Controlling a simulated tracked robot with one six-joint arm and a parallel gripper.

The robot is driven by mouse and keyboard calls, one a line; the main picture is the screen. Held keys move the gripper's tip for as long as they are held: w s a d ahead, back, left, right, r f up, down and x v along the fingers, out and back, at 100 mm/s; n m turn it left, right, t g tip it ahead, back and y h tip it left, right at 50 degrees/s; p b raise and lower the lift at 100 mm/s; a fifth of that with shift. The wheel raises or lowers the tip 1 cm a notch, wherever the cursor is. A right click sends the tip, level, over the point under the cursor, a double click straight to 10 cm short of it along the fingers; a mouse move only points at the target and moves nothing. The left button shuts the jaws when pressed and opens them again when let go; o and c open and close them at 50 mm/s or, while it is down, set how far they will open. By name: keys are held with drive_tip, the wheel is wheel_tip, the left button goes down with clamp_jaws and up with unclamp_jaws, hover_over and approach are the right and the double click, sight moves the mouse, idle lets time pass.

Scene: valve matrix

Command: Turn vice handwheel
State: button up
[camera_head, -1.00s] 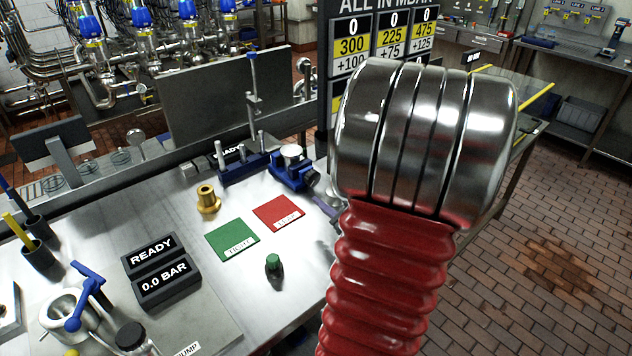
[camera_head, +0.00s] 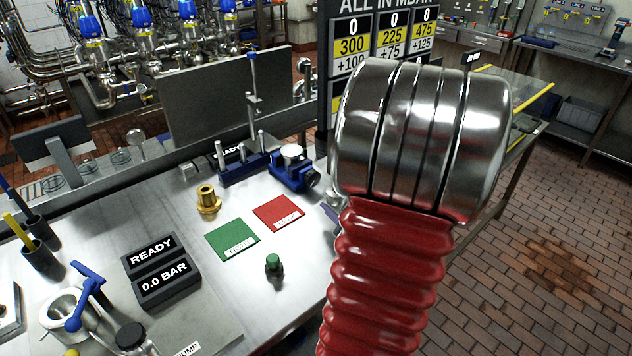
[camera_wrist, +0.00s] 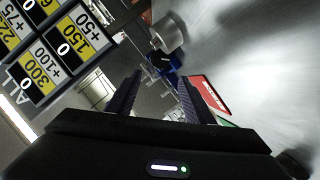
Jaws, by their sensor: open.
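The blue vice (camera_head: 290,174) stands at the back right of the steel bench, with a round silver piece (camera_head: 291,151) on top. Its dark round handwheel (camera_head: 312,179) faces right, towards my arm. My gripper (camera_wrist: 160,75) is open and empty in the wrist view, its two dark fingers apart. Beyond the fingertips are a blue part of the vice (camera_wrist: 168,62) and a grey metal cylinder (camera_wrist: 170,34); I cannot tell whether the cylinder is the handwheel. In the head view my arm hides most of the gripper; a purplish finger edge shows right of and below the handwheel, apart from it.
A red mat (camera_head: 279,212) and a green mat (camera_head: 232,239) lie before the vice. A brass fitting (camera_head: 208,200), a green-topped knob (camera_head: 274,265) and a blue stand with pegs (camera_head: 243,167) are nearby. A display board (camera_head: 352,60) rises behind.

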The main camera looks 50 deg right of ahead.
sight(313, 179)
drive_tip(key=x, duration=1.3)
drive_tip(key=shift+c, duration=0.2)
drive_tip(key=shift+a, duration=0.1)
drive_tip(key=c, duration=0.7)
